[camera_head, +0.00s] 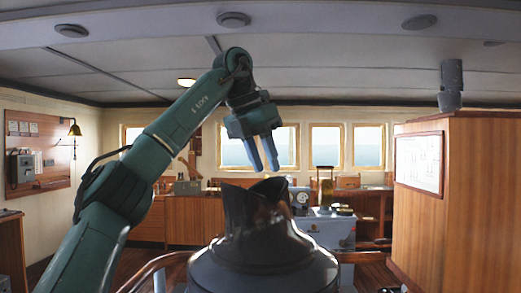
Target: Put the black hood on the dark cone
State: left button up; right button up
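The black hood (250,210), with a slanted, flared upper rim, is at the bottom centre of the head view. It appears to rest on top of the dark cone (262,248), which widens downward into a rounded grey-black body. I cannot tell whether the hood is fully seated, as their dark surfaces merge. My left gripper (266,168) points down just above the hood's upper rim. Its two fingers are apart with nothing between them, and a small gap shows between the fingertips and the hood. My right gripper is not in view.
A wooden cabinet (480,200) with a framed chart stands at the right, a grey cylinder (451,86) above it. A grey console (328,228) is behind the cone at right. Rails flank the cone. A brass bell (74,130) hangs on the left wall.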

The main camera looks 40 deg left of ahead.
pick_arm(q)
jog(key=shift+v, duration=1.15)
jog(key=shift+f, duration=0.1)
